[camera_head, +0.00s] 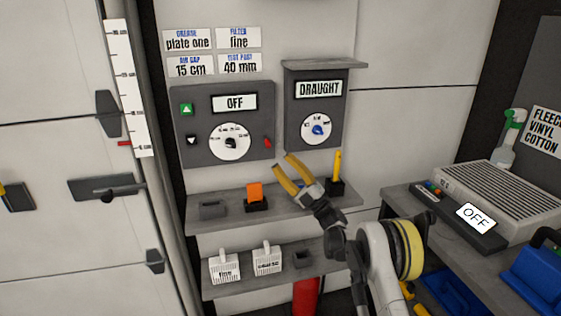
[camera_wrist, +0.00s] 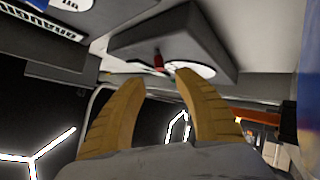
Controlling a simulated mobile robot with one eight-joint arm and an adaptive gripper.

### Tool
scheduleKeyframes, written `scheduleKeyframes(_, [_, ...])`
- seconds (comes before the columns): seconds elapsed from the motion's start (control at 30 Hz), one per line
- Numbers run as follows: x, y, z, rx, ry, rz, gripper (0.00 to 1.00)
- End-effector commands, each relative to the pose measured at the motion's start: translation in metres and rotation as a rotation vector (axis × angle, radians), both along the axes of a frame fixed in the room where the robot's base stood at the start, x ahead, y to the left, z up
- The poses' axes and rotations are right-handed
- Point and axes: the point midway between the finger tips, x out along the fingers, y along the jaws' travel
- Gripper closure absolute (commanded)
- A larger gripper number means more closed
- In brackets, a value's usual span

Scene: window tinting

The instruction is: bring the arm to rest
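My gripper (camera_head: 294,177) is at the centre of the head view, in front of the wall and above the upper shelf. Its two yellow-tan fingers stand apart with nothing between them. In the wrist view the fingers (camera_wrist: 160,85) are also spread and empty. Beyond them is the grey control box (camera_wrist: 190,40) with its white dial and red switch. In the head view this box (camera_head: 185,125) reads OFF and lies to the left of and behind the fingers. My arm is raised and bent, coming up from the lower right. I cannot tell whether it is moving.
A DRAUGHT box (camera_head: 335,112) with a blue knob hangs above my gripper. A bench unit (camera_head: 500,205) labelled OFF stands right.

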Motion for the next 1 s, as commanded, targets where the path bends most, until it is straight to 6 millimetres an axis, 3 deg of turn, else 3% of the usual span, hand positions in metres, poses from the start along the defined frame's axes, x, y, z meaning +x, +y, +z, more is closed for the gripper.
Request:
scheduleKeyframes(0.17, [0.002,-0.001,0.004,0.004,0.007,-0.006,0.62])
scheduleKeyframes(0.27, [0.010,-0.007,0.023,0.019,0.041,-0.034,0.62])
scheduleKeyframes(0.37, [0.025,-0.022,0.061,0.056,0.120,-0.094,0.62])
scheduleKeyframes(0.5, [0.043,-0.058,0.128,0.142,0.304,-0.219,0.62])
scheduleKeyframes(0.63, [0.040,-0.095,0.173,0.226,0.486,-0.326,0.62])
scheduleKeyframes(0.8, [0.006,-0.140,0.203,0.335,0.734,-0.451,0.62])
scheduleKeyframes(0.87, [-0.014,-0.154,0.205,0.372,0.823,-0.491,0.62])
scheduleKeyframes(1.0, [-0.074,-0.182,0.196,0.458,1.038,-0.576,0.62])
